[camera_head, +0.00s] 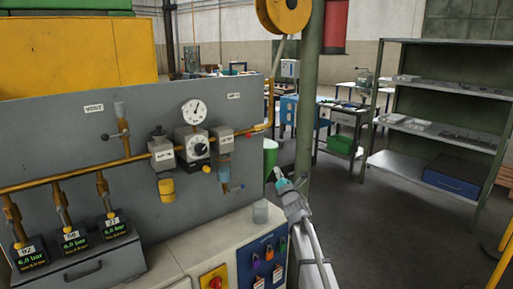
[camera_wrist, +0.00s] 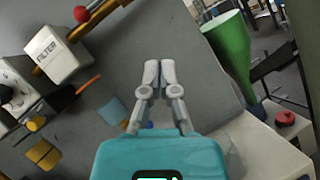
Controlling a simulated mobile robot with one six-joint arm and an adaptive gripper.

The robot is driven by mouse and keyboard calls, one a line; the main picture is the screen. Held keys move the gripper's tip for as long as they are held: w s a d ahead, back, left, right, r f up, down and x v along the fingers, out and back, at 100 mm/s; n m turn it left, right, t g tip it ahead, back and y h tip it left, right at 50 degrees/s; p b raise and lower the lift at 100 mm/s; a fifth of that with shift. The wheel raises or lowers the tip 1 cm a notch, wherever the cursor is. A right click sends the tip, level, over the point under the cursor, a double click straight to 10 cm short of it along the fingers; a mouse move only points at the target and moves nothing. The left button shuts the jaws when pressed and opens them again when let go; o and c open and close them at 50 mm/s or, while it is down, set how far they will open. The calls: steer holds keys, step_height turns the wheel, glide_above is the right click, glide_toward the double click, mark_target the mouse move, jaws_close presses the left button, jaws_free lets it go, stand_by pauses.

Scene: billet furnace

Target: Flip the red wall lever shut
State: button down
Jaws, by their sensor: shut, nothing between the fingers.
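A red ball-ended handle (camera_wrist: 81,14) shows at the top of the wrist view, by the brass pipe just beyond the box marked FILTER (camera_wrist: 55,50). In the head view a small red part (camera_head: 258,128) at the right end of the panel's pipe looks like the same lever. Its lever arm is too small to make out, so I cannot tell its position. My gripper (camera_wrist: 160,64) is shut and empty, its fingertips together, apart from the red handle. In the head view my gripper (camera_head: 276,174) is low and right of the panel's edge.
The grey panel (camera_head: 80,145) carries gauges, valves and brass pipes. A clear cup (camera_head: 260,211) stands on the white cabinet below. A green funnel-like container (camera_wrist: 230,45) stands right of my fingers. A green post (camera_head: 305,100) rises behind my arm. Open floor lies to the right.

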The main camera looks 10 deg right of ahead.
steer(key=shift+a+r+n+g+y+b, duration=0.1)
steer(key=shift+a+n+y+b, duration=0.35)
steer(key=shift+n+y, duration=1.2)
steer(key=shift+a+r+n+g+y+b, duration=0.1)
steer(key=shift+a+n+y+b, duration=0.3)
steer(key=shift+n+y, duration=1.25)
steer(key=shift+a+r+n+g+y+b, duration=0.1)
steer(key=shift+a+n+y+b, duration=0.65)
steer(key=shift+n, duration=1.55)
steer(key=shift+d+y+p, duration=0.25)
steer(key=shift+p, duration=0.15)
steer(key=shift+w, duration=0.1)
steer(key=s+r+p+x, duration=0.1)
steer(key=r+p+x, duration=0.1)
steer(key=p+x, duration=0.7)
steer(key=shift+w+a+r, duration=0.35)
steer(key=shift+w+r, duration=0.75)
steer(key=shift+r, duration=0.1)
steer(key=shift+d+r+m+h+p, duration=0.15)
steer(key=shift+d+m+h+p, duration=0.15)
steer(key=shift+m+h+p, duration=0.15)
steer(key=shift+m, duration=0.35)
